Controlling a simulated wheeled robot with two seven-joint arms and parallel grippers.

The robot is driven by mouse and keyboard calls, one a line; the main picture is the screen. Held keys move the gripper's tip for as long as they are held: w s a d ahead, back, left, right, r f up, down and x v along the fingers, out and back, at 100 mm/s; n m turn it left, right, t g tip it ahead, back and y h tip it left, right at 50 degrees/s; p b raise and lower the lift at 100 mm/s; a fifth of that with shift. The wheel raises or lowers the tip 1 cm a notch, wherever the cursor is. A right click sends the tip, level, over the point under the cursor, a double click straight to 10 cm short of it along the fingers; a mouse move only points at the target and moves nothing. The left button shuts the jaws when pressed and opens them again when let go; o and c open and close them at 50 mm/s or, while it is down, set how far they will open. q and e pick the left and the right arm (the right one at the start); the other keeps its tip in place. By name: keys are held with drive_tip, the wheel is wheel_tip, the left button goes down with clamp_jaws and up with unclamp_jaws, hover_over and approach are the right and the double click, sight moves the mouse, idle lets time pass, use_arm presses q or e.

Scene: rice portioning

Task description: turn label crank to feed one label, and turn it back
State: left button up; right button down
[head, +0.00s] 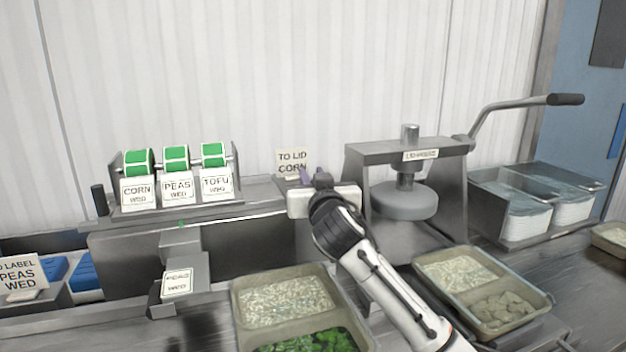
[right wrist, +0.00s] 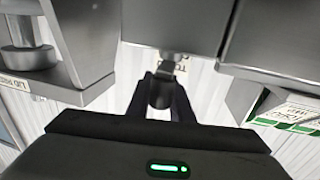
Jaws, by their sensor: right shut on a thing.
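My right gripper (head: 316,178) reaches up between the label rack and the lid press, in front of the card reading TO LID CORN. In the right wrist view its fingers (right wrist: 162,95) are shut around a dark rounded grip on a grey metal stem, which looks like the label crank handle (right wrist: 160,92). In the head view the gripper body hides this handle. The label rack (head: 107,170) carries three green label rolls (head: 176,158), with cards CORN, PEAS and TOFU below. A PEAS card (head: 177,283) lies on the small platform under the rack. My left gripper is not in view.
The lid press (head: 404,203) with its long lever (head: 520,103) stands close right of my gripper. Two filled trays (head: 238,312) (head: 540,302) sit in front, on either side of my forearm. Lid bins (head: 482,205) stand at the right, blue items (head: 85,276) at far left.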

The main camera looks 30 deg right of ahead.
drive_tip(key=c, duration=1.6)
unclamp_jaws()
drive_tip(key=shift+o, duration=0.2)
drive_tip(key=p+v, duration=0.1)
drive_tip(key=v, duration=0.9)
drive_tip(key=shift+s, duration=0.2)
